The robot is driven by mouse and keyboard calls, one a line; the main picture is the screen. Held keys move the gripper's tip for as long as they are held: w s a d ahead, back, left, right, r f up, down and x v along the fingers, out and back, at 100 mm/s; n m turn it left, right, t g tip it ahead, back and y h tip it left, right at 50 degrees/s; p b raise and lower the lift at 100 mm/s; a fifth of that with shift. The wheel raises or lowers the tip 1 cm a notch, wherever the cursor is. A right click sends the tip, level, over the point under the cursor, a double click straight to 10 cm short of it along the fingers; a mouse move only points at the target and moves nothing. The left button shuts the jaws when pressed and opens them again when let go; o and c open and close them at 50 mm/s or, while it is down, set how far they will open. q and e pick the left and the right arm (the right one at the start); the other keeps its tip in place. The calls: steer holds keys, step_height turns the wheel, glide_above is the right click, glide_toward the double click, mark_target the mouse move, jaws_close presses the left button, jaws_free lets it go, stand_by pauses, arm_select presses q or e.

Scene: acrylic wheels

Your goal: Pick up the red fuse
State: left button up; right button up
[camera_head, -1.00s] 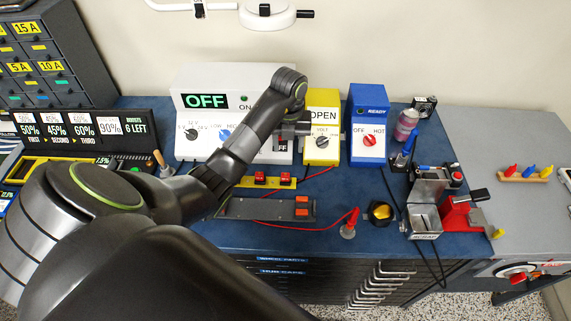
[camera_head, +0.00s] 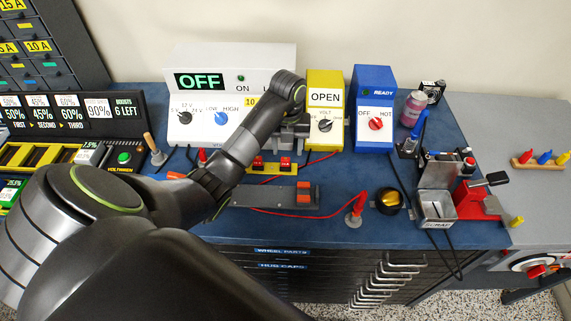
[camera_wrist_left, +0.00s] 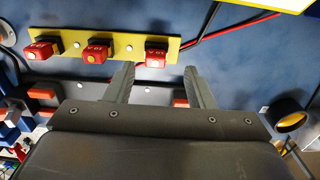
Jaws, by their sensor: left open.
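A yellow strip (camera_head: 270,170) on the blue bench carries red fuses. Two red fuses (camera_head: 257,163) show in the head view beside my forearm; a third is hidden there. In the left wrist view three red fuses sit in a row on the strip: a left one (camera_wrist_left: 40,50), a middle one (camera_wrist_left: 95,54) and a right one (camera_wrist_left: 157,58). My left gripper (camera_wrist_left: 158,80) is open and empty. Its fingers point toward the strip, with the right fuse ahead of the gap between them.
A grey bar with an orange switch (camera_head: 303,193) lies in front of the strip. White (camera_head: 275,60), yellow (camera_head: 325,95) and blue (camera_head: 374,105) boxes stand behind. A red lead (camera_head: 357,203), yellow-topped button (camera_head: 389,201) and metal scrap bin (camera_head: 437,207) are to the right.

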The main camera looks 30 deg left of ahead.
mark_target(285, 159)
arm_select(q)
steer(key=f, duration=0.1)
steer(key=f+b, duration=0.1)
steer(key=f, duration=0.1)
steer(key=f+b, duration=0.1)
steer(key=shift+s+a+f, duration=0.2)
steer(key=shift+s+f, duration=0.05)
steer(key=shift+f, duration=0.05)
steer(key=shift+r, duration=0.1)
steer(key=c, duration=1.1)
